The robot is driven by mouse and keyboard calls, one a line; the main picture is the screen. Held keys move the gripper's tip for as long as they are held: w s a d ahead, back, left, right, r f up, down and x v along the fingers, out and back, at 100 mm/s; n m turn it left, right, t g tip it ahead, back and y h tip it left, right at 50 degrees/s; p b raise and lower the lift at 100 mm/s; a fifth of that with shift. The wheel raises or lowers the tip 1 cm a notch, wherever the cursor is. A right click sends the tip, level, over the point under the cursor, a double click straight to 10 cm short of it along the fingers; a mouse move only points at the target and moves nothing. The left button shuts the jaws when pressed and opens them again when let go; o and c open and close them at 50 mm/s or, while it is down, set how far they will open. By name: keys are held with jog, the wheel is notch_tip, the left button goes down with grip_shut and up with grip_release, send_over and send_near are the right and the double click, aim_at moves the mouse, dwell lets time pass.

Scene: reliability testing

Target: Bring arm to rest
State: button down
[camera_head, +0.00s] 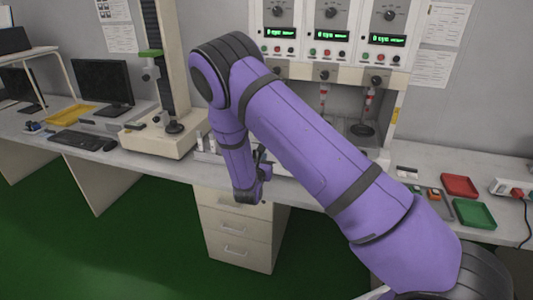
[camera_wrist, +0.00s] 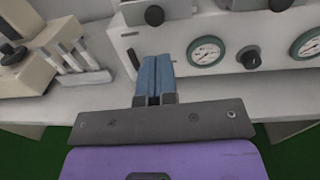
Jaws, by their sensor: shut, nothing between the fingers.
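My gripper shows in the wrist view (camera_wrist: 154,78), its two blue fingers pressed together with nothing between them. It points toward the bench and the front of a machine with gauges. In the head view my purple arm reaches up from the lower right, bends at a high elbow and hangs down in front of the bench edge, above the white drawer unit (camera_head: 236,228). The gripper itself is mostly hidden behind the forearm in the head view.
The bench holds a test stand (camera_head: 160,135), a monitor (camera_head: 103,82), a keyboard (camera_head: 80,140), a red tray (camera_head: 459,186) and a green tray (camera_head: 474,213). The gauge machine (camera_wrist: 215,45) stands close beyond the fingers. Green floor (camera_head: 130,250) is clear at the lower left.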

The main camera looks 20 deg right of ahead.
jog(key=s+d+r+m+g+h, duration=0.1)
jog(key=s+d+r+m+g, duration=0.5)
jog(key=s+r+m, duration=0.45)
jog(key=s+d+r+m+g+h, duration=0.2)
jog(key=s+d+r+m+g, duration=0.5)
jog(key=r, duration=0.6)
jog(key=s+a+r+m+t+y, duration=0.1)
jog(key=s+a+r+m+y, duration=0.2)
jog(key=s, duration=0.5)
jog(key=s+a+r+m+t+y, duration=0.1)
jog(key=s+r+m+y, duration=0.3)
jog(key=s, duration=0.5)
jog(key=s+a+r+m+t+y, duration=0.1)
jog(key=s+a+r+m+y, duration=0.3)
jog(key=s, duration=0.5)
jog(key=shift+s+a+r+m+y, duration=0.25)
jog(key=shift+a+m+y, duration=0.15)
jog(key=shift+y, duration=0.4)
jog(key=shift+w+d, duration=0.1)
jog(key=shift+d, duration=0.05)
